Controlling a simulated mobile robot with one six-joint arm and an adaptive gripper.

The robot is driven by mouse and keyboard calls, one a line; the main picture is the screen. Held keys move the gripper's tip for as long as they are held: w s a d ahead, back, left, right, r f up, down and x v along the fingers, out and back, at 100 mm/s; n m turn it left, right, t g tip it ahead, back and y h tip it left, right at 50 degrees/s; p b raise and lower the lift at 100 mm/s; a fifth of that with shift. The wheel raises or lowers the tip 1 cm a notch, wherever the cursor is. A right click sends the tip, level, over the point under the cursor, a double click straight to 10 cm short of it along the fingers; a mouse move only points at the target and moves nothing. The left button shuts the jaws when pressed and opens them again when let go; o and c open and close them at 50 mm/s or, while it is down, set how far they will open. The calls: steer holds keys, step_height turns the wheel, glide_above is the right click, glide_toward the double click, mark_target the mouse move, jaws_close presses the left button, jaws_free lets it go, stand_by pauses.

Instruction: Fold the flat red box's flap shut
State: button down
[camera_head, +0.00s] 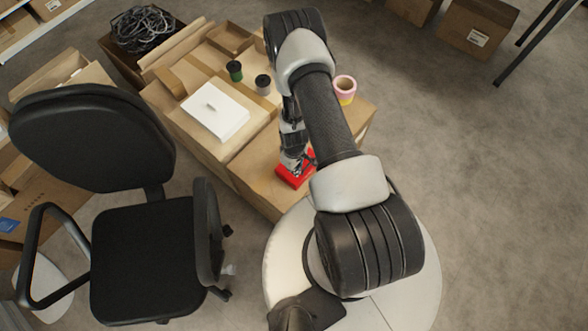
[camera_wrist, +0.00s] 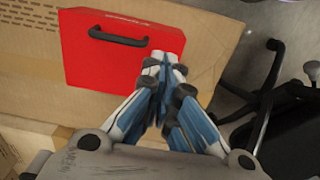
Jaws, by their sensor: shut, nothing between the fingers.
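The flat red box (camera_head: 284,177) sits on a brown carton (camera_head: 262,185) near its front edge, partly hidden by my gripper (camera_head: 300,168). In the wrist view the red box (camera_wrist: 95,62) shows a plain red face with a black handle (camera_wrist: 118,37) and small white lettering beside it. I cannot tell how far its flap stands open. In the wrist view my gripper (camera_wrist: 165,60) is shut and empty, its fingertips over the right part of the red face. I cannot tell whether they touch it.
A white box (camera_head: 215,112), a green roll (camera_head: 235,71), a grey roll (camera_head: 263,84) and a pink and yellow tape roll (camera_head: 344,88) lie on the cartons. A black office chair (camera_head: 140,245) stands at the left.

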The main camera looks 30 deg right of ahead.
step_height(320, 180, up, 8)
steer(key=p, duration=0.4)
steer(key=shift+f+p, duration=0.25)
steer(key=shift+p, duration=0.05)
